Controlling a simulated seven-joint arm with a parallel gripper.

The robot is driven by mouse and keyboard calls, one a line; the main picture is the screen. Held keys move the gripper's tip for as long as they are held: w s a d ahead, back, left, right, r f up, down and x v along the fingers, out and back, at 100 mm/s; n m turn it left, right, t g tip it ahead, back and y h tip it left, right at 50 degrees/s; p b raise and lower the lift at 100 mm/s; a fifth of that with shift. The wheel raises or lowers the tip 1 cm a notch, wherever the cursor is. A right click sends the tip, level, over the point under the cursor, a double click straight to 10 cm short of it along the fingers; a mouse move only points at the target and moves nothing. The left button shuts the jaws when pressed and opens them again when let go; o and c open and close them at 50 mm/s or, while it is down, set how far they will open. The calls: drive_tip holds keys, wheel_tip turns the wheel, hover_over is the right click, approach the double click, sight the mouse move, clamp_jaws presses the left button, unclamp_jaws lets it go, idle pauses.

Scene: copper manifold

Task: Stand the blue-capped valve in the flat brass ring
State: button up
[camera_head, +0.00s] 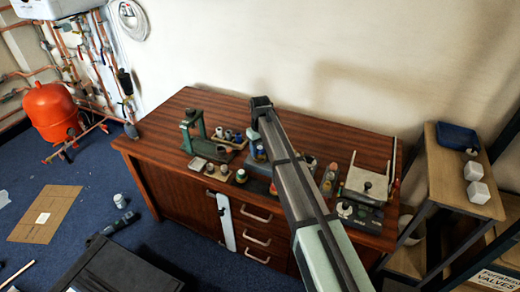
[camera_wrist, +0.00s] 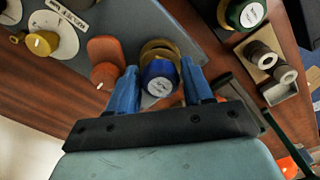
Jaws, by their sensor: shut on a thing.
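The blue-capped valve (camera_wrist: 160,78) is between the blue fingers of my gripper (camera_wrist: 161,84) in the wrist view. The gripper is shut on it, and its round blue cap with a pale label faces the camera. A flat brass ring (camera_wrist: 160,46) shows just beyond the valve, partly hidden by it. The valve overlaps the ring in this view; I cannot tell whether it is seated in the ring or held above it. In the head view my arm reaches over the wooden bench and hides much of this spot.
An orange-capped part (camera_wrist: 105,50) stands close beside one finger on the grey board (camera_wrist: 130,22). A yellow-capped part (camera_wrist: 42,42) stands farther left. A green-capped part (camera_wrist: 244,12) and a tray of grey cylinders (camera_wrist: 281,92) lie right. A green press (camera_head: 190,135) stands on the bench (camera_head: 165,125).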

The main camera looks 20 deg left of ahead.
sight(260, 148)
drive_tip(key=shift+f, duration=0.65)
idle(0.6)
drive_tip(key=o, duration=0.8)
drive_tip(key=shift+r, duration=5.55)
